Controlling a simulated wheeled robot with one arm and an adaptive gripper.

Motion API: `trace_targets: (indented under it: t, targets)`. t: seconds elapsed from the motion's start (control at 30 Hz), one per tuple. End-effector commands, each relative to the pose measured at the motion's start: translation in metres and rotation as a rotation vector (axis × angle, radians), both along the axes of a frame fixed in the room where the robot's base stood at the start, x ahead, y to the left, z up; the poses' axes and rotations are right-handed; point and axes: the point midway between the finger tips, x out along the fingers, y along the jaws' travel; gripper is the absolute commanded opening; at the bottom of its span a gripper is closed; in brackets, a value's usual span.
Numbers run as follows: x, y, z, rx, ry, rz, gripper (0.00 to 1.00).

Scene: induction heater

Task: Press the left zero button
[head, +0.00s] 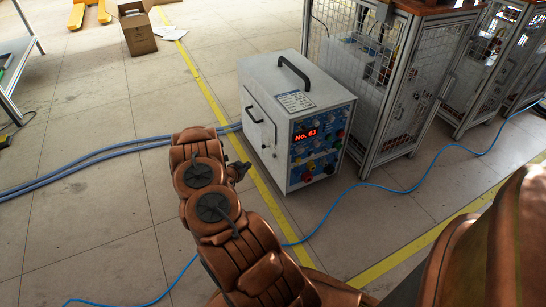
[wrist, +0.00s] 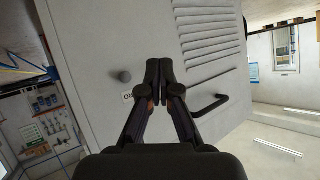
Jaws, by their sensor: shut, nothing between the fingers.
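The induction heater (head: 265,120) is a white box standing on the floor in the head view. Its control panel (head: 318,145) faces right, with a red lit display (head: 306,135) reading about "No. 63" and several coloured knobs and buttons. The left zero button is too small to pick out. My gripper (head: 241,170) is a dark shape low beside the heater's left face, apart from the control panel. In the wrist view my gripper (wrist: 159,66) has its fingertips together and empty, in front of a pale vented panel (wrist: 105,35). Whether it touches that panel cannot be told.
The vented panel has a round dark knob (wrist: 124,76) and a black handle (wrist: 210,109). Mesh cages (head: 400,95) stand right of the heater. Blue-grey hoses (head: 100,155) and a blue cable (head: 420,182) cross the floor. A cardboard box (head: 138,30) stands at back left.

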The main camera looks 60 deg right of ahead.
Motion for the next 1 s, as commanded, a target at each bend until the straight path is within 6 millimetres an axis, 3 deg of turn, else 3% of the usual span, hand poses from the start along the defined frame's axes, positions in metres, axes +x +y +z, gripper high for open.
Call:
trace_targets:
  t: [0.47, 1.0]
  targets:
    - [-0.004, -0.004, 0.000, -0.004, 0.002, -0.004, 0.00]
    - [-0.037, -0.053, 0.000, -0.004, 0.003, -0.005, 0.00]
